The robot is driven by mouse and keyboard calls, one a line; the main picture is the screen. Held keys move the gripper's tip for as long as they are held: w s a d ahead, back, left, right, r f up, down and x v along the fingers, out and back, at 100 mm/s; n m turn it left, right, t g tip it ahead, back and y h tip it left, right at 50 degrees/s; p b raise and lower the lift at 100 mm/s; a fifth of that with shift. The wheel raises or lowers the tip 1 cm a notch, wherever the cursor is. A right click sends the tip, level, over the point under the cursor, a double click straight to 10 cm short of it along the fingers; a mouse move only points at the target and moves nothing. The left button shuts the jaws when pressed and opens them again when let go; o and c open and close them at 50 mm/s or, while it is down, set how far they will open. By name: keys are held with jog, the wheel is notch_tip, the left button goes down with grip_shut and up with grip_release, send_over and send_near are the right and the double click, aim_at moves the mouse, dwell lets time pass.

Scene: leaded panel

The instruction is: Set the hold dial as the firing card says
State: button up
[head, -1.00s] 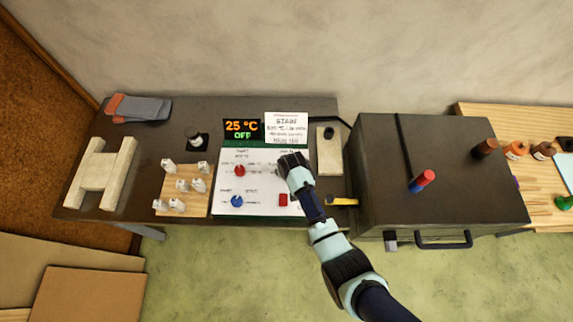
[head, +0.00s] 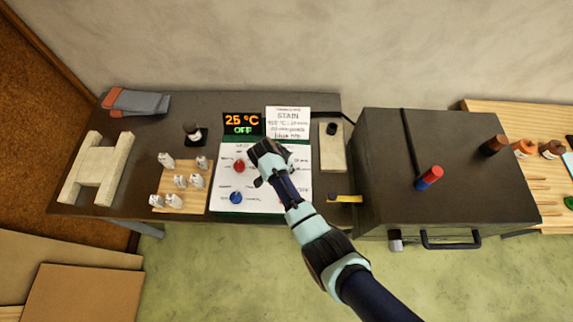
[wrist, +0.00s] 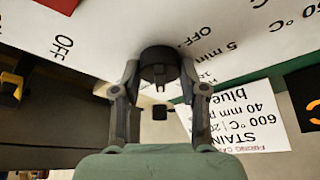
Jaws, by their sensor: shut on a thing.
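My gripper (head: 258,160) is over the upper right part of the white control panel (head: 222,198). In the wrist view my gripper (wrist: 160,80) has its two fingers closed on either side of a round black dial (wrist: 158,58). Printed "OFF" and "5 min" marks show near this dial; its pointer cannot be made out. In the head view the dial is hidden behind my gripper. The white firing card (head: 288,122) is headed "STAIN". In the wrist view the card (wrist: 240,120) appears to read "600 °C" and "20", with part cut off.
The display (head: 241,125) reads 25 °C and OFF. A red knob (head: 239,166) and a blue knob (head: 236,197) are left of my gripper. A dark kiln (head: 460,180) stands right. A board with small white pieces (head: 180,200) lies left.

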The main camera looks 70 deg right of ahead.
jog(key=m+g+b, duration=0.1)
jog(key=m+b, duration=0.1)
jog(key=m+y+b, duration=0.1)
jog(key=m+b, duration=0.1)
jog(key=m, duration=0.1)
jog(key=shift+w+d+f+m+g, duration=0.1)
jog(key=shift+d+f+m+g, duration=0.1)
jog(key=shift+m+g, duration=0.15)
jog(key=shift+r+m+g+y+b, duration=0.1)
jog(key=shift+m+g+y+b, duration=0.25)
jog(key=shift+m+b, duration=0.65)
jog(key=shift+r+m+g+y+b, duration=0.1)
jog(key=shift+m+y+b, duration=0.35)
jog(key=shift+m+b, duration=0.55)
jog(key=o, duration=1.1)
jog(key=shift+o, duration=0.2)
jog(key=shift+r, duration=0.1)
jog(key=v, duration=0.7)
